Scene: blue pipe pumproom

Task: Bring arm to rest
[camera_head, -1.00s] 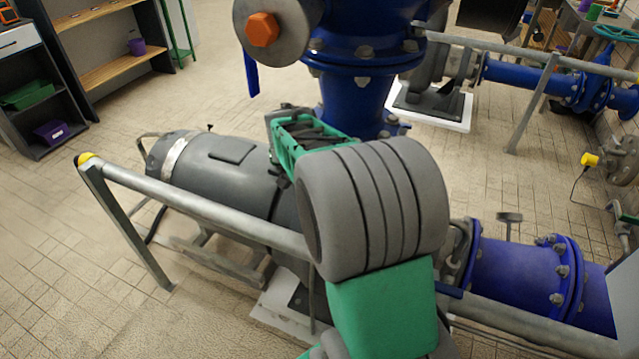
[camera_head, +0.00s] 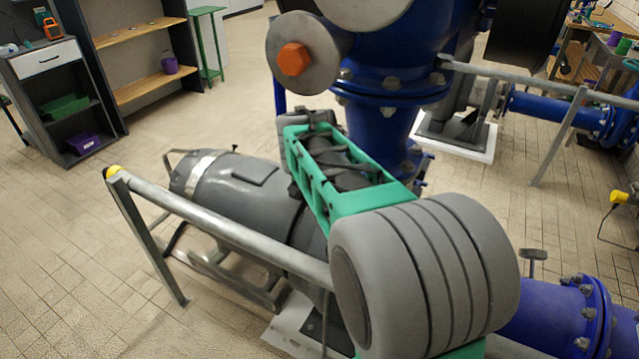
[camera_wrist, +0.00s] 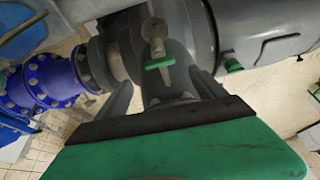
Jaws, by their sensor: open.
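My arm crosses the middle of the head view, with a grey ribbed joint and a green link reaching away toward the blue pipe. In the wrist view my gripper (camera_wrist: 165,88) shows two dark fingers spread apart above its green body. Nothing is held between them. Behind them are a grey pump casing and a small green-handled valve (camera_wrist: 160,62). In the head view the gripper's fingers cannot be made out beyond the arm.
A grey motor (camera_head: 240,195) lies behind a metal rail (camera_head: 215,222), close to my arm. A blue vertical pipe (camera_head: 380,130) with an orange-hubbed disc (camera_head: 294,59) stands just beyond. A blue horizontal pipe (camera_head: 535,308) is at right. Open tiled floor (camera_head: 70,260) lies at left; shelves stand behind it.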

